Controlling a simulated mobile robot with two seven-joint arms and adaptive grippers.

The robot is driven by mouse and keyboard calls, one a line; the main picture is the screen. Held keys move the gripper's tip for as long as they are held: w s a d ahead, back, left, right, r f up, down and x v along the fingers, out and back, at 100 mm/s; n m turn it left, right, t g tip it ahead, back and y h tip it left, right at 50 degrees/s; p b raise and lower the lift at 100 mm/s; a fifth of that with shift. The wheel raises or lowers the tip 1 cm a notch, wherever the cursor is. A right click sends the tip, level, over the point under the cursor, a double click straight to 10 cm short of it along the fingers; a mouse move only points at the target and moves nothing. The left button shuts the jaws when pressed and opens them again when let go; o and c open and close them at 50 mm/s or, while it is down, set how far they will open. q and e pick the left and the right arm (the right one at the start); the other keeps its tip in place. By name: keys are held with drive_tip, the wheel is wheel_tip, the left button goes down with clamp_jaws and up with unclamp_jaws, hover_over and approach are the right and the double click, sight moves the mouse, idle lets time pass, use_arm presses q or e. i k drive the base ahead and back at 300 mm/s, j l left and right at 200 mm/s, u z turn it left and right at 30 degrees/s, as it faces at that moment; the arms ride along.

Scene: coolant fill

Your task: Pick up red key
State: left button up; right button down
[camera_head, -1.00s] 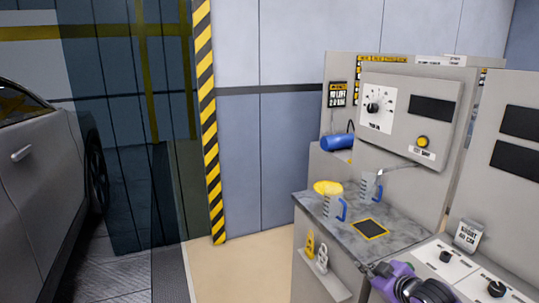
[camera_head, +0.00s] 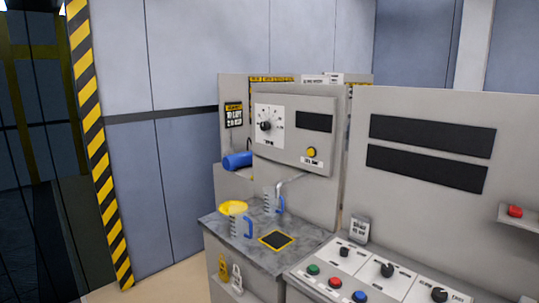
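No object clearly recognisable as a red key shows. A small red item (camera_head: 515,211) sits on a small grey ledge (camera_head: 517,222) at the right edge; it is too small to tell whether it is a key. Neither of my grippers is in view.
A control panel with a red button (camera_head: 334,283) and dark knobs (camera_head: 388,270) stands to the right. Floor shows at lower left.

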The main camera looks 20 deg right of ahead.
sight(514, 211)
drive_tip(key=z, duration=1.2)
